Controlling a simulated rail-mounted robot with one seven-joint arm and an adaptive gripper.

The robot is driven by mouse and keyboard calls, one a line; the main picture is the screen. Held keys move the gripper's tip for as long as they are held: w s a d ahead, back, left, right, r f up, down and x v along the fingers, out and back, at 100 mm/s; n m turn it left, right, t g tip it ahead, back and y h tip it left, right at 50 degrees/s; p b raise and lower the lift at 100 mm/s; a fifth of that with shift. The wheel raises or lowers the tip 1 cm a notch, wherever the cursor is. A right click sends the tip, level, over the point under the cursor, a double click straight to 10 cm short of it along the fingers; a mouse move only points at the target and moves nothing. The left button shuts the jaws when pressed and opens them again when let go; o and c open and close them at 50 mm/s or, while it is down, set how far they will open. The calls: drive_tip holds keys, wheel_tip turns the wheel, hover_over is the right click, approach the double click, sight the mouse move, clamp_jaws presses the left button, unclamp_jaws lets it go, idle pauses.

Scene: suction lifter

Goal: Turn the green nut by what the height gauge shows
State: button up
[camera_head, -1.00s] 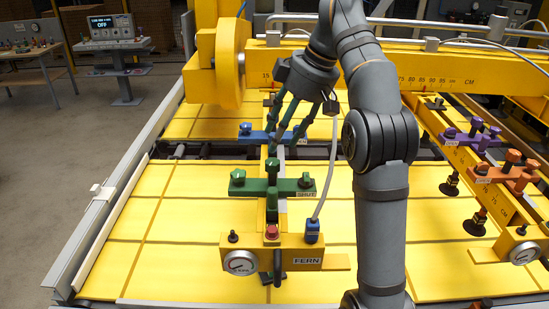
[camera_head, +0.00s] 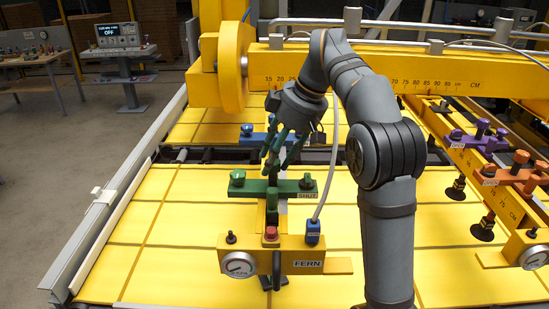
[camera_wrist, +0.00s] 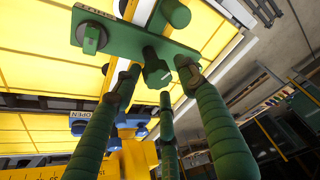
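A green crossbar (camera_head: 256,189) with a SHUT label lies across the yellow FERN beam. My gripper (camera_head: 271,168) has three green fingers and points down over the middle of the crossbar. In the wrist view the fingertips of my gripper (camera_wrist: 158,78) are spread around the nut, with gaps showing. It is open and empty. Which gauge gives height is unclear.
The FERN beam carries a round dial (camera_head: 238,264), its reading too small to tell, and a red button (camera_head: 270,234). A blue crossbar (camera_head: 252,136) lies behind. Purple (camera_head: 478,138) and orange (camera_head: 514,174) crossbars stand right. A cable (camera_head: 332,165) hangs beside my arm. A screen (camera_head: 119,36) shows OFF.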

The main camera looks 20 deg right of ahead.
drive_tip(key=shift+d, duration=0.15)
drive_tip(key=c, duration=0.4)
drive_tip(key=shift+r, duration=0.1)
drive_tip(key=c, duration=0.5)
drive_tip(key=shift+s+a+m+t+h+b, duration=0.1)
drive_tip(key=shift+a+m+t+h+b, duration=0.15)
drive_tip(key=shift+m+b, duration=0.75)
drive_tip(key=shift+r+m+t+h, duration=0.1)
drive_tip(key=shift+m+t+h, duration=0.25)
drive_tip(key=shift+m, duration=0.95)
drive_tip(key=o, duration=1.1)
drive_tip(key=shift+a, duration=0.1)
